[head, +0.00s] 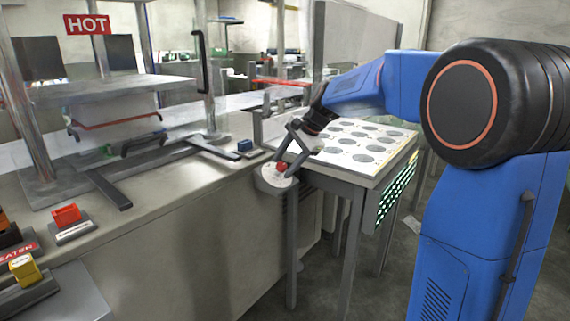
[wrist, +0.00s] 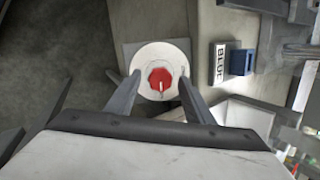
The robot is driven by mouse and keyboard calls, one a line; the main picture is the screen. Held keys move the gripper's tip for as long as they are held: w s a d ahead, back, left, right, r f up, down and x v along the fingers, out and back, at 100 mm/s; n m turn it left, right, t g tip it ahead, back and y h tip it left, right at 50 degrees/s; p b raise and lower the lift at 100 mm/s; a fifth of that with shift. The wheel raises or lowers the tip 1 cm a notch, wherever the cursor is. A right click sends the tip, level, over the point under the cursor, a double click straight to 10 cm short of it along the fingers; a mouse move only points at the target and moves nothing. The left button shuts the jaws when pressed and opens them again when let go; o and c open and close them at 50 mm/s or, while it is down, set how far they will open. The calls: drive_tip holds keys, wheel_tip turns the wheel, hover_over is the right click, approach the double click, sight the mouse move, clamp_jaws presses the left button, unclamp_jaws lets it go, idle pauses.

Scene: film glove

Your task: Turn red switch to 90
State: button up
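The red switch (head: 281,167) is a small red knob on a round white dial at the corner of the bench. In the wrist view the red switch (wrist: 160,79) is an octagonal knob with a pale pointer mark toward the bottom of the picture. The white dial (wrist: 152,58) surrounds it; any numbers on it are too small to read. My gripper (head: 286,160) is over the dial. In the wrist view my gripper (wrist: 160,88) has its two fingers apart, one on each side of the knob, with visible gaps and nothing held.
A blue switch (wrist: 240,62) with a label reading BLUE stands beside the dial, and it shows on the bench (head: 244,146) too. A table with grey discs (head: 350,165) stands close at the right. A red switch block (head: 67,215) and a yellow one (head: 24,268) sit at the left.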

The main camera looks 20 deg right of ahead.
drive_tip(key=v, duration=1.7)
drive_tip(key=shift+s+d+r, duration=0.1)
drive_tip(key=shift+s+r, duration=0.05)
drive_tip(key=s+f+n+h, duration=0.1)
drive_tip(key=s+f+n, duration=0.3)
drive_tip(key=s+f, duration=0.4)
drive_tip(key=s+f+n+h, duration=0.2)
drive_tip(key=s+f, duration=0.6)
drive_tip(key=s, duration=0.8)
drive_tip(key=s+a+f+n+h, duration=0.1)
drive_tip(key=s+f+n, duration=0.6)
drive_tip(key=s, duration=0.5)
wheel_tip(320, 180, down, 2)
drive_tip(key=shift+f+t+h, duration=0.1)
drive_tip(key=shift+t+h, duration=0.2)
drive_tip(key=shift+h, duration=0.1)
drive_tip(key=shift+a, duration=0.1)
